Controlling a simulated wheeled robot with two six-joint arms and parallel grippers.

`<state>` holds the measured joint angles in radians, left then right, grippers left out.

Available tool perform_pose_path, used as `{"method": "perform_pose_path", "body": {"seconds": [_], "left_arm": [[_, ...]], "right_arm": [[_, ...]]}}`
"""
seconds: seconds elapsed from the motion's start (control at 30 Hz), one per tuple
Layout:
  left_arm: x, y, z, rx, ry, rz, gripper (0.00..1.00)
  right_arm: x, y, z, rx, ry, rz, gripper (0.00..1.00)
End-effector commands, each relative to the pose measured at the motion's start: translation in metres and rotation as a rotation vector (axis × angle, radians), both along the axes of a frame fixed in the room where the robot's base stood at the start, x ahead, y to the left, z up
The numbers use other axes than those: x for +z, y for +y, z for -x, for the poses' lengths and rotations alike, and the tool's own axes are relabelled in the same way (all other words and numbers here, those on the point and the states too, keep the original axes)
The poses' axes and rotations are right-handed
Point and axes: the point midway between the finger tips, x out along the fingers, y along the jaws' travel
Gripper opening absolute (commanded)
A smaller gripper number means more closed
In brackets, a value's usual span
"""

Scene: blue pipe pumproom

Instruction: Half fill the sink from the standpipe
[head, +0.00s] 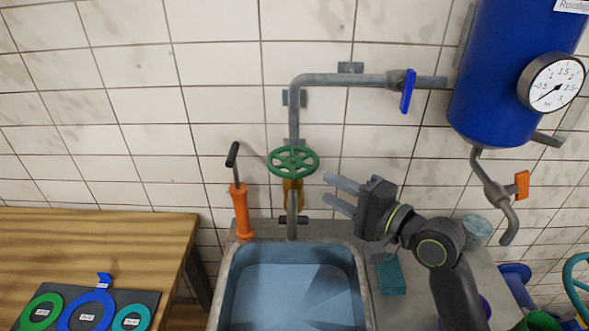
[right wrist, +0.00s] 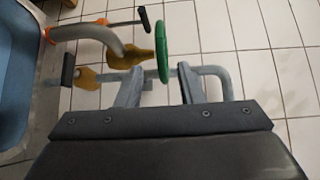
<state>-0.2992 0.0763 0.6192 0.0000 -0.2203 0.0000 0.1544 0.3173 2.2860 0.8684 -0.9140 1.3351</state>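The standpipe (head: 294,120) rises behind the sink and carries a green handwheel (head: 292,161) on a brass body (head: 292,188), with a grey spout (head: 292,222) below it. The sink (head: 363,272) has a bluish interior; I cannot tell how much water is in it. I see no clear stream from the spout. My right gripper (head: 326,188) is open and empty, just right of the handwheel and brass body, apart from them in the head view. In the right wrist view the green wheel (right wrist: 163,50) shows edge-on beyond the open fingers (right wrist: 160,82). My left gripper is out of view.
An orange hand pump (head: 241,212) stands left of the spout. A blue lever (head: 407,91) is on the upper pipe. A blue tank (head: 497,80) with a gauge (head: 552,84) hangs at right. A teal block (head: 391,276) lies beside the sink. A wooden table (head: 90,245) is at left.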

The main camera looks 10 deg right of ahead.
Motion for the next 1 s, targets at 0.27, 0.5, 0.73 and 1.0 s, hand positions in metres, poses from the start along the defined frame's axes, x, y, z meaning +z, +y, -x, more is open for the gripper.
{"method": "perform_pose_path", "body": {"seconds": [0.27, 0.5, 0.73, 1.0], "left_arm": [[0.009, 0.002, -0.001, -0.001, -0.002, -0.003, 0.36], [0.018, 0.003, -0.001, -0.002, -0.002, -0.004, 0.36], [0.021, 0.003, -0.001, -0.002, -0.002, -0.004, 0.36], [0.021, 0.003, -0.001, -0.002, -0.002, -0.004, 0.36]], "right_arm": [[0.000, 0.027, -0.034, 0.003, 0.001, -0.005, 0.34], [-0.002, 0.052, -0.066, 0.002, 0.002, -0.003, 0.34], [-0.005, 0.063, -0.080, 0.002, 0.000, 0.000, 0.34], [-0.006, 0.065, -0.083, 0.001, 0.000, 0.000, 0.34]]}}
